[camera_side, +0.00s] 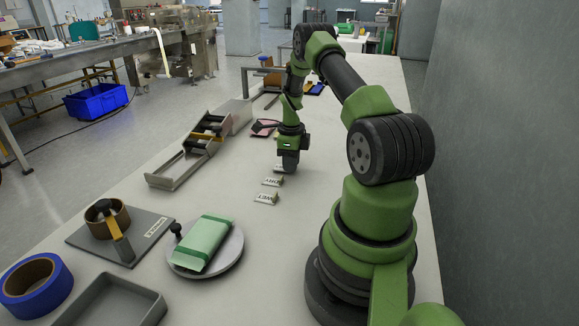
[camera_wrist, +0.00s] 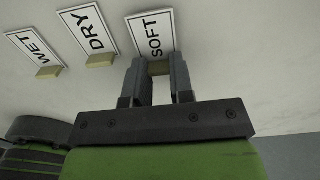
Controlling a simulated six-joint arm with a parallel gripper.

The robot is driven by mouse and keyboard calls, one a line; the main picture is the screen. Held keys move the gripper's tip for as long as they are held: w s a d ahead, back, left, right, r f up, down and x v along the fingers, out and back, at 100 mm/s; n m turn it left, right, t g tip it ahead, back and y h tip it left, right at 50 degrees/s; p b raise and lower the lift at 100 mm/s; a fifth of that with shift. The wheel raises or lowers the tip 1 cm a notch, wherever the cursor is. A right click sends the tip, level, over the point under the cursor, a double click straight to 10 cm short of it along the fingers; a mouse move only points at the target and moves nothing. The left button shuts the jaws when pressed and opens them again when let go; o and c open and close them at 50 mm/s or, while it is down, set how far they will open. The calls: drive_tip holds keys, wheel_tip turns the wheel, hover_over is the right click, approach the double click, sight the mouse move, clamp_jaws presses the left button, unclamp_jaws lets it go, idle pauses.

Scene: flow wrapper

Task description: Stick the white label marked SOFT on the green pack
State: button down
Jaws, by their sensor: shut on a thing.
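The white label marked SOFT (camera_wrist: 151,33) lies at my gripper's tips in the wrist view, with a small tan tab (camera_wrist: 159,69) at its near edge. My gripper (camera_wrist: 160,72) is shut on that tab, one finger on each side. In the side view my gripper (camera_side: 288,168) points down at the table and hides most of the SOFT label. The green pack (camera_side: 203,242) lies on a round grey plate (camera_side: 236,250) at the front of the table, well apart from my gripper.
Labels marked DRY (camera_side: 272,182) and WET (camera_side: 265,198) lie nearby in a row. A black-knobbed post (camera_side: 176,229) stands by the plate. A tape stand (camera_side: 107,215), blue tape roll (camera_side: 35,287), grey tray (camera_side: 112,303) and metal rail fixture (camera_side: 185,165) occupy the left side.

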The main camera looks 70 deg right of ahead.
wheel_tip(320, 180, up, 7)
drive_tip(key=shift+f, duration=0.1)
wheel_tip(320, 180, up, 2)
drive_tip(key=a, duration=0.1)
drive_tip(key=n, duration=1.7)
hover_over(209, 225)
drive_tip(key=shift+w+d+r, duration=0.1)
drive_tip(key=shift+d+r, duration=0.3)
drive_tip(key=shift+d, duration=0.05)
drive_tip(key=shift+a+f, duration=0.15)
drive_tip(key=shift+a, duration=0.4)
drive_tip(key=shift+f, duration=1.85)
drive_tip(key=shift+f, duration=0.2)
drive_tip(key=shift+f, duration=0.5)
drive_tip(key=shift+f, duration=0.35)
